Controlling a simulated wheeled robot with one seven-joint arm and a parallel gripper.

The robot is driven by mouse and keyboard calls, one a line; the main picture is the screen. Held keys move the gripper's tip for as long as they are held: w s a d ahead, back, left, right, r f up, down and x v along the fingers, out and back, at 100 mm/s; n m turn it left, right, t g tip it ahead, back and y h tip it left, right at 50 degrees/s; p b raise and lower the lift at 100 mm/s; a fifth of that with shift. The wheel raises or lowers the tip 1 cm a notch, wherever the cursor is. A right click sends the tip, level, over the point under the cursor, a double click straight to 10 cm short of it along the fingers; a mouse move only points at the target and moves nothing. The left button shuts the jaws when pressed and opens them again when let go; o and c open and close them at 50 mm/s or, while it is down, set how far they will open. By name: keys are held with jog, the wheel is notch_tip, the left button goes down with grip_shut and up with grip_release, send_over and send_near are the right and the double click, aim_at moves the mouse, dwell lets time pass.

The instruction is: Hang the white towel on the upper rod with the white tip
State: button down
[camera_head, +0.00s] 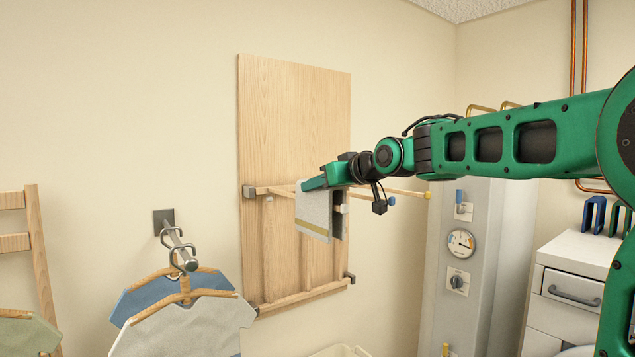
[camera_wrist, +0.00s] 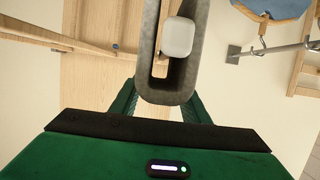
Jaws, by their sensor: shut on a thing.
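The white towel (camera_head: 313,212), pale grey-white with a yellowish stripe near its lower edge, hangs folded in front of the wooden wall board. My gripper (camera_head: 318,182) is shut on its upper fold. In the wrist view, the towel (camera_wrist: 146,75) shows end-on as a grey loop between my fingers. The white tip (camera_wrist: 178,38) lies inside that loop, so the towel's two halves pass either side of it. In the head view, the white tip (camera_head: 342,208) shows at the towel's right edge. Whether the fold touches the rod is hidden.
Rods with a blue tip (camera_head: 391,201) and a yellow tip (camera_head: 428,195) reach out to the right. The wooden board (camera_head: 290,120) stands against the wall. Shirts on hangers (camera_head: 190,325) hang at lower left. A grey panel with a gauge (camera_head: 461,243) stands right.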

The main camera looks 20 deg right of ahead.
jog(key=shift+f, duration=1.55)
jog(key=c, duration=0.9)
grip_release()
